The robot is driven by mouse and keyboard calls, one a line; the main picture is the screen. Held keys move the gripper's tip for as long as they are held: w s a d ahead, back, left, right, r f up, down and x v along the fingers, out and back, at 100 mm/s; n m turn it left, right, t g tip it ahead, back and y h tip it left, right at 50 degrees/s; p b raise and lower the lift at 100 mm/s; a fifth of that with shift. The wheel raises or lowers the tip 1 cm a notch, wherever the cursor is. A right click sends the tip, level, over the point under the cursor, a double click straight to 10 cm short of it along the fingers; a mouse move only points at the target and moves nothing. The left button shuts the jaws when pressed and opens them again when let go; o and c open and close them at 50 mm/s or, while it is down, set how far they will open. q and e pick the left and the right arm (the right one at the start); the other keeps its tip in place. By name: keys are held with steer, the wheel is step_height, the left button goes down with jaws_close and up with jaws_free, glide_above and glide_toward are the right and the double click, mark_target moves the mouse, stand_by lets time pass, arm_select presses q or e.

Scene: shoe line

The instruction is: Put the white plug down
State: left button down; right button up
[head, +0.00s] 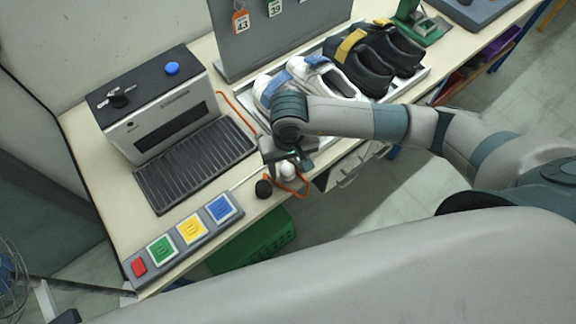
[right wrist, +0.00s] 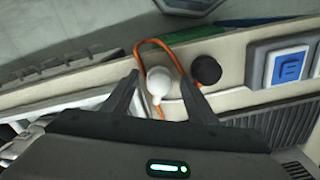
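The white plug (head: 287,171) is at the table's front edge, below my right gripper (head: 288,160) in the head view. In the right wrist view the white plug (right wrist: 160,80) shows its round head between the two fingertips of my right gripper (right wrist: 163,92). An orange cord (right wrist: 141,58) loops around beside the plug. Whether the plug rests fully on the table is hard to tell. My left gripper is not in view.
A black round plug (head: 263,188) sits beside the white one. A button panel (head: 180,237), a grey machine with a black roller tray (head: 195,165), and a tray of white and black shoes (head: 427,74) share the table (head: 118,232). A green crate (head: 262,236) stands below the edge.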

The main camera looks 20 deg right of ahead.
mark_target(288, 171)
steer(key=shift+r+p, duration=0.35)
steer(key=shift+r, duration=0.1)
step_height(288, 171, up, 11)
steer(key=p, duration=0.3)
steer(key=shift+r, duration=0.2)
steer(key=shift+s, duration=0.1)
stand_by(0.5)
